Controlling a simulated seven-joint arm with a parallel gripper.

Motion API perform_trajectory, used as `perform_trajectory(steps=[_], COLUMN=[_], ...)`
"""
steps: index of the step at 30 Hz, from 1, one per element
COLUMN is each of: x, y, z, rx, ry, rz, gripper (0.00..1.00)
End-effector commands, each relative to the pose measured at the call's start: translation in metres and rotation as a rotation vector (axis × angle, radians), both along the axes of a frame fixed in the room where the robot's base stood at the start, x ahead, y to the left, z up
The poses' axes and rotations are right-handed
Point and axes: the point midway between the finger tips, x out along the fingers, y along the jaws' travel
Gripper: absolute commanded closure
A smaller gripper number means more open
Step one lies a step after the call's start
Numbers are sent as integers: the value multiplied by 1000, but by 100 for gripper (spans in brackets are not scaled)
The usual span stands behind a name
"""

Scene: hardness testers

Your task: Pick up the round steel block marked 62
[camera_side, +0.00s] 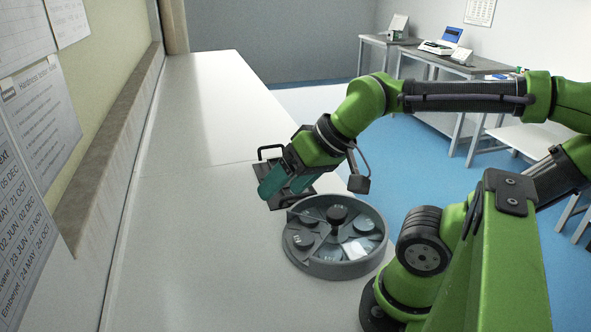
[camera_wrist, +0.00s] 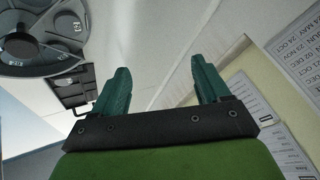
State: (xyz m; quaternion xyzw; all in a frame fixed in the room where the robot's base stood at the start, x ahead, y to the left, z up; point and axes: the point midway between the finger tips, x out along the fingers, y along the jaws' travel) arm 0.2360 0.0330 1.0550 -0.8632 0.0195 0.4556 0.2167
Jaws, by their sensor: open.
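A round grey divided tray (camera_side: 384,247) stands on the white bench, below and to the right of my gripper (camera_side: 284,190) in the side view. It holds several round steel blocks in its compartments, among them a dark-topped block (camera_side: 337,213) at the back and another (camera_side: 302,240) at the left. Some blocks carry small marks, but I cannot read for certain which is marked 62. In the wrist view the tray (camera_wrist: 78,12) is cut off at the upper left. My gripper (camera_wrist: 160,66) has its teal fingers apart with nothing between them, above the bench and off the tray.
A black item with a handle (camera_wrist: 75,88) lies on the bench beside the tray, partly hidden behind my gripper in the side view. Papers (camera_side: 40,110) hang on the left wall. The bench (camera_side: 190,240) left of the tray is clear.

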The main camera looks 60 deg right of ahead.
Motion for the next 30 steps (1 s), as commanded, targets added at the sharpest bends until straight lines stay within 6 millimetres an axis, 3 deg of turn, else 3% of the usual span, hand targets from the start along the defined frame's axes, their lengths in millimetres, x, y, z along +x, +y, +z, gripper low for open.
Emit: perform_trajectory(steps=[14,20,23,30], x=[1,24,40,71], y=[2,1,-6,-35], z=[-5,-27,-42,-74], rx=[0,-5,23,25], ry=[22,195,364,666], rz=[9,-5,-166,-870], gripper=[28,28,28,28])
